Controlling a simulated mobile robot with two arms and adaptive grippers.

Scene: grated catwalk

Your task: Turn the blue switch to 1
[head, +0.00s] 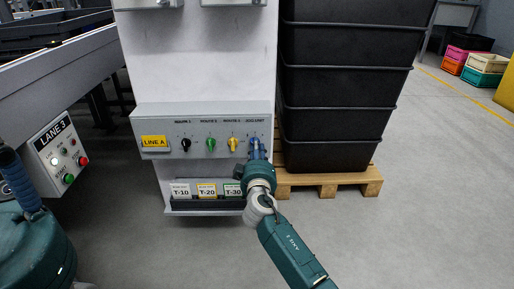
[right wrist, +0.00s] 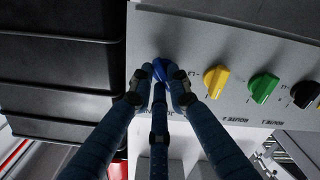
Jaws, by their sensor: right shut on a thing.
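The blue switch (right wrist: 160,68) is the end knob on the pale grey control panel (head: 160,114). In the right wrist view it sits between my fingertips; in the head view my fingers mostly cover it. My right gripper (head: 256,148) is shut on it, with blue fingers around the knob in the right wrist view (right wrist: 161,88). The pointer and its marks are too hidden to read. At the left edge of the head view, part of my left gripper (head: 20,180) shows, one dark blue finger over a teal body; its opening is not shown.
Yellow (head: 233,144), green (head: 211,144) and black (head: 186,145) knobs sit left of the blue one. A shelf of tags (head: 207,206) is below. Black stacked crates (head: 340,119) on a pallet (head: 328,180) stand close right.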

